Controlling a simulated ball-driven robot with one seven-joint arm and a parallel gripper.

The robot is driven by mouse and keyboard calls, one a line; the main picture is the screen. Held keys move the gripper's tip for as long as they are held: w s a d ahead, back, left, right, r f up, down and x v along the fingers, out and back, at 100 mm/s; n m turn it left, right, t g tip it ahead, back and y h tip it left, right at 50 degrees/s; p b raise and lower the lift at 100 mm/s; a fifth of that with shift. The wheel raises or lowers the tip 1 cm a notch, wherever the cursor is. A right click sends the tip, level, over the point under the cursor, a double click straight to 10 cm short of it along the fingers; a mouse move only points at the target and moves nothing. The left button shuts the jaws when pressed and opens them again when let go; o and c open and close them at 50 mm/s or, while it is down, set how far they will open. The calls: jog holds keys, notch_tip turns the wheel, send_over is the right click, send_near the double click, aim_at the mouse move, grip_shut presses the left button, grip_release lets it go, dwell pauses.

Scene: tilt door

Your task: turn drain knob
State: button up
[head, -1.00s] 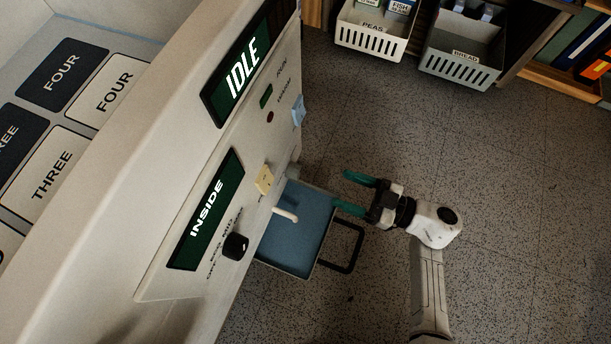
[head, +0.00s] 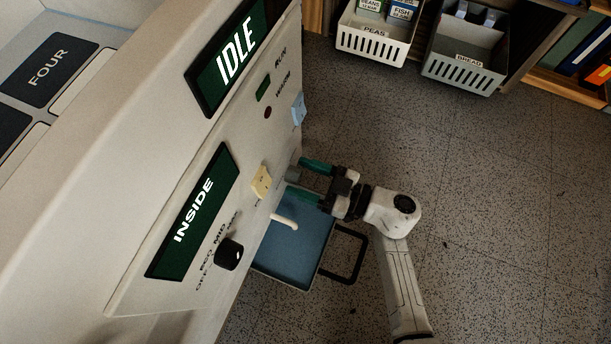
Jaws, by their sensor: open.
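A small grey knob-like part (head: 292,174) sticks out of the machine's front panel, right of the cream switch; its label is too small to read, so I cannot confirm that it is the drain knob. My gripper (head: 297,176) is open, with its two green fingers pointing left at the panel. The fingertips lie on either side of the grey part, one above and one below in the picture. I cannot tell whether they touch it. A black knob (head: 229,254) with small lettering beside it sits lower left on the panel.
A white spout (head: 285,221) juts over a blue tray (head: 296,247) with a black handle (head: 350,258), just below my gripper. A cream switch (head: 261,182) and a light-blue part (head: 298,109) are close by. Bins (head: 376,38) stand at the back; the floor to the right is clear.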

jog(key=c, duration=1)
jog(key=shift+c, duration=0.2)
jog(key=shift+n, duration=0.3)
jog(key=shift+r+n+p, duration=0.1)
jog(key=shift+n+p, duration=0.7)
jog(key=shift+n, duration=0.4)
jog(key=n, duration=0.5)
jog(key=shift+s+n+p, duration=0.15)
jog(key=shift+n+p, duration=0.15)
jog(key=n, duration=0.4)
jog(key=shift+f+b, duration=0.3)
jog(key=shift+b, duration=0.1)
jog(key=n+b, duration=0.1)
jog(key=n, duration=0.4)
jog(key=shift+n+b, duration=0.3)
